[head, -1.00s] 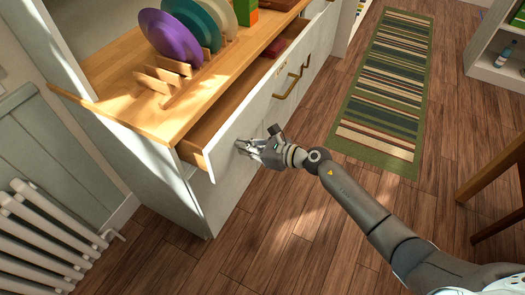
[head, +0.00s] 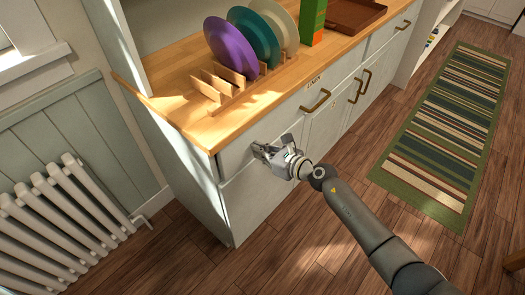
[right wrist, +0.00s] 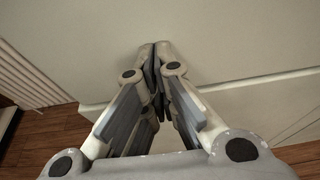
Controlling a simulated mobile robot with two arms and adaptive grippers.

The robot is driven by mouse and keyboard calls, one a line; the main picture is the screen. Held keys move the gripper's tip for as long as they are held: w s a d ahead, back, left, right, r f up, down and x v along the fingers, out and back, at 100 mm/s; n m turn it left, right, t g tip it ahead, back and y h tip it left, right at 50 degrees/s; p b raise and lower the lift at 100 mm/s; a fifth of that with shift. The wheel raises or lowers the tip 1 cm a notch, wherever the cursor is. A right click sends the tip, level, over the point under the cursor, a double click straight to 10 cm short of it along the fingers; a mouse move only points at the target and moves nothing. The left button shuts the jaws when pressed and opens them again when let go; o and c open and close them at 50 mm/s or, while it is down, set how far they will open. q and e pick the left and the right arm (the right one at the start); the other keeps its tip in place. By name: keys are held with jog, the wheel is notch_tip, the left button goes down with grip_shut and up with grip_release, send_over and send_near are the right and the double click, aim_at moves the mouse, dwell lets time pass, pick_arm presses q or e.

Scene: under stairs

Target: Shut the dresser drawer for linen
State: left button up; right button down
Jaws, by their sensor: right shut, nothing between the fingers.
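The dresser drawer (head: 290,121) is a wide pale front with a brass handle (head: 316,101), just under the dresser's wooden top. Its front looks flush with the dresser face, and no drawer interior shows. My right gripper (head: 258,150) is shut and empty, with its fingertips at the left part of the drawer front. In the right wrist view, the shut fingertips (right wrist: 157,48) point at the pale drawer front (right wrist: 235,45) and seem to touch it. My left gripper is out of view.
The wooden top (head: 190,105) bears a plate rack (head: 225,92) with purple, teal and cream plates, a green-and-orange box (head: 312,20) and a brown tray (head: 352,14). A white radiator (head: 65,220) stands left. A striped rug (head: 450,125) lies right on open floor.

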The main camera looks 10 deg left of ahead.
jog(key=shift+a+r, duration=0.2)
jog(key=shift+r, duration=0.05)
jog(key=v, duration=1.2)
jog(key=shift+d+f, duration=0.2)
jog(key=shift+f, duration=0.1)
